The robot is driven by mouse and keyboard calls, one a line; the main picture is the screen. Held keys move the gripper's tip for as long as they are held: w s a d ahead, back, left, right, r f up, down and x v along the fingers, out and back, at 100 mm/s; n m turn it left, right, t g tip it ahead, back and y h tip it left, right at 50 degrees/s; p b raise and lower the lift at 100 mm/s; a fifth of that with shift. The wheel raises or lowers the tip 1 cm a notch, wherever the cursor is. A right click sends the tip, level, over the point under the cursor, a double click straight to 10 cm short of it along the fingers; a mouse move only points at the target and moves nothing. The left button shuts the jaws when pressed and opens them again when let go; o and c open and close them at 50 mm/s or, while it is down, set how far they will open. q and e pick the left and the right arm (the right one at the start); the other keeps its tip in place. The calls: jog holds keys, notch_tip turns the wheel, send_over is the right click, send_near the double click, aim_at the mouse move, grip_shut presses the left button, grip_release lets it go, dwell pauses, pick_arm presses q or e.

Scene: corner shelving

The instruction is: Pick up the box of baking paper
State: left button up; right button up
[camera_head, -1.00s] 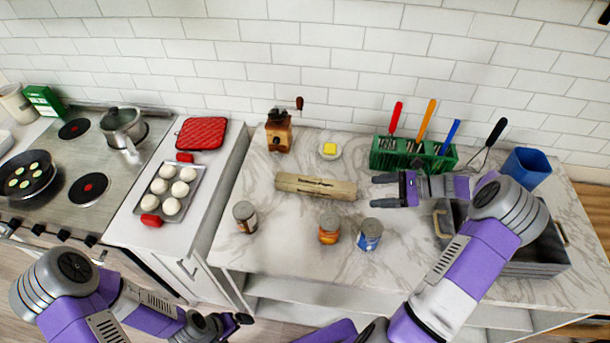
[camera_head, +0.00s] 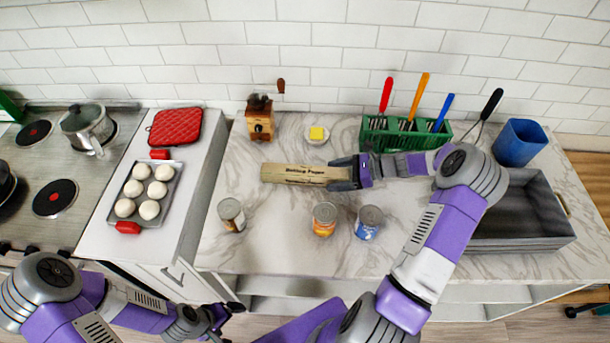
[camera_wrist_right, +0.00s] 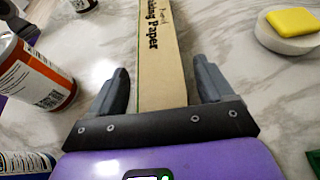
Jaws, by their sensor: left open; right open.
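The box of baking paper (camera_head: 300,173) is a long, narrow tan box lying flat on the marble counter in the head view. In the right wrist view the box (camera_wrist_right: 161,55) runs away from me with its printed lettering showing. My right gripper (camera_head: 340,172) is at the box's right end, and in the wrist view its open fingers (camera_wrist_right: 160,88) stand on either side of that end. There is a visible gap between the box and the right-hand finger. My left gripper (camera_head: 232,312) is low at the front, away from the box and in front of the counter.
Three cans (camera_head: 231,214) (camera_head: 324,219) (camera_head: 368,222) stand in front of the box. Behind it are a coffee grinder (camera_head: 260,118), a butter dish (camera_head: 316,135) and a green utensil holder (camera_head: 400,135). A grey crate (camera_head: 540,205) and blue cup (camera_head: 519,143) are at the right.

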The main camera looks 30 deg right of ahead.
grip_shut()
dwell(0.5)
jog(key=shift+r, duration=0.1)
